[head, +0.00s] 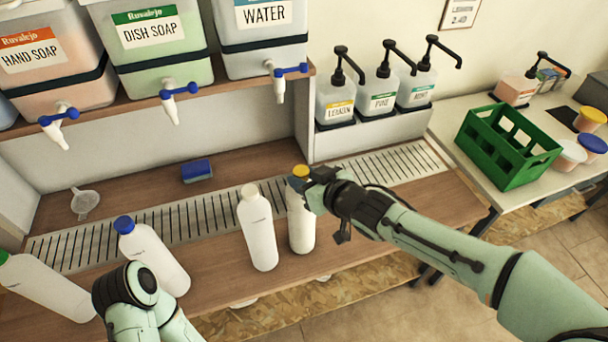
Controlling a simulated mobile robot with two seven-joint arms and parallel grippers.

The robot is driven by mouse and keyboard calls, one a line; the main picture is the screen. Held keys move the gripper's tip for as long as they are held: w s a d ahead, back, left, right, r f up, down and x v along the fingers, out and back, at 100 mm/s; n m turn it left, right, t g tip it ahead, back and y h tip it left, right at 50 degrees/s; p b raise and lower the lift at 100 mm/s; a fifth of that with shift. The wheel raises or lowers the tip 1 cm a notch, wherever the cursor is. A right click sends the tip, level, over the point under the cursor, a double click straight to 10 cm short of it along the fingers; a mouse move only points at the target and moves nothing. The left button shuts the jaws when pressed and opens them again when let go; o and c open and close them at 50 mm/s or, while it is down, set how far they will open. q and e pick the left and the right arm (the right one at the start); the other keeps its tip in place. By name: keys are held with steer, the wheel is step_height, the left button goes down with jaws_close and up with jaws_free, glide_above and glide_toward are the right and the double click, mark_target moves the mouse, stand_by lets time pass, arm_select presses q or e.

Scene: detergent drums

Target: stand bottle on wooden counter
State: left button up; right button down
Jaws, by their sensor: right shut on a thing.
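A white bottle with a yellow cap (301,222) is upright in my right gripper (308,188), which is shut on its upper part. The bottle is at the front of the wooden counter (375,218); I cannot tell whether its base touches the wood. A white bottle with a white cap (259,235) stands just left of it. A blue-capped bottle (158,260) and a green-capped bottle (45,287) are further left. Part of my left arm shows at the bottom left, in front of the blue-capped bottle, but its gripper fingers do not show.
A slotted metal drain strip (215,218) runs along the counter. A blue sponge (197,171) and a clear funnel (84,202) lie behind it. Labelled drums with taps, such as the water drum (262,45), sit on the shelf above. Pump bottles (376,98) and a green crate (507,145) are right.

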steer(key=shift+r, duration=0.2)
steer(key=shift+f, duration=0.15)
steer(key=c, duration=0.7)
jaws_free()
steer(key=shift+f, duration=0.1)
